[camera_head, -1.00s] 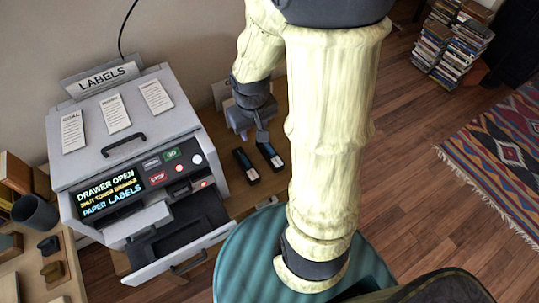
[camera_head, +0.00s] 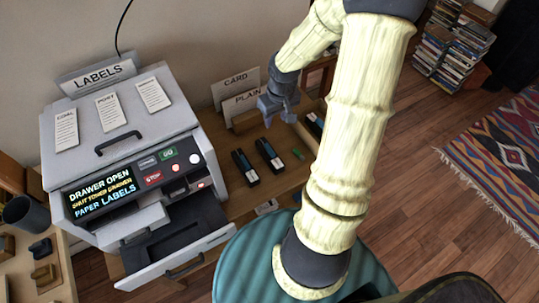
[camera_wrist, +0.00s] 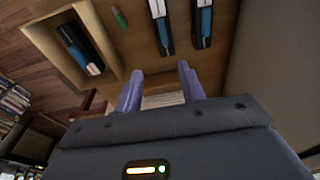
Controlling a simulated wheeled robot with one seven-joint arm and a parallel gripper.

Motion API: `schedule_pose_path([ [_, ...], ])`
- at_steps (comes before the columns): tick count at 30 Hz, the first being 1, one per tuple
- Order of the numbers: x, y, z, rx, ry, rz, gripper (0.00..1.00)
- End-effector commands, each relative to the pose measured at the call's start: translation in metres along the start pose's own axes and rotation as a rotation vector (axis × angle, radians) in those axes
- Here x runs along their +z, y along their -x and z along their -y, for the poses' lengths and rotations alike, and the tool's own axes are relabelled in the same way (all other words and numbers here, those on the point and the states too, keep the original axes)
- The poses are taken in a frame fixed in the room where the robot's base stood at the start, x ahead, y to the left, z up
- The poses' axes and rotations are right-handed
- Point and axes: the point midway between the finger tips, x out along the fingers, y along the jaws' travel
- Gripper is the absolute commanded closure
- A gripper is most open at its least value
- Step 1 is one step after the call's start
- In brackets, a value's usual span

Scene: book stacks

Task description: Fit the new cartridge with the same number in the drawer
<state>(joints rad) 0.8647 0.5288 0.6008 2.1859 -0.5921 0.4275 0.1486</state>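The grey label printer (camera_head: 125,140) has its toner drawer (camera_head: 212,243) pulled out at the front. The drawer's inside is dark and I see no cartridge in it. Two black cartridges with blue and white labels, one on the left (camera_head: 245,168) and one on the right (camera_head: 269,155), lie side by side on the wooden counter. They also show in the wrist view (camera_wrist: 160,25) (camera_wrist: 202,22). A third cartridge (camera_wrist: 80,48) lies in a wooden tray (camera_wrist: 47,40). Their numbers are too small to read. My gripper (camera_wrist: 160,70) is open and empty, above the counter behind the cartridges.
Signs marked CARD (camera_head: 236,80) and PLAIN (camera_head: 243,100) stand behind the counter. A small green object (camera_head: 298,153) lies right of the cartridges. The printer screen (camera_head: 100,191) reads "DRAWER OPEN". A dark cup (camera_head: 32,212) stands at left. A round teal stool (camera_head: 245,270) is in front.

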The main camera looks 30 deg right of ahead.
Motion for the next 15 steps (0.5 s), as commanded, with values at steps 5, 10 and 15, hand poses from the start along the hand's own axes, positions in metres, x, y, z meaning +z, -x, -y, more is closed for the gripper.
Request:
schedule_pose_path([
  [5,0.001,-0.026,0.002,-0.003,0.002,0.003,0.6],
  [10,0.001,-0.056,0.003,-0.003,0.005,0.003,0.6],
  [15,0.001,-0.087,0.003,-0.003,0.003,0.003,0.6],
])
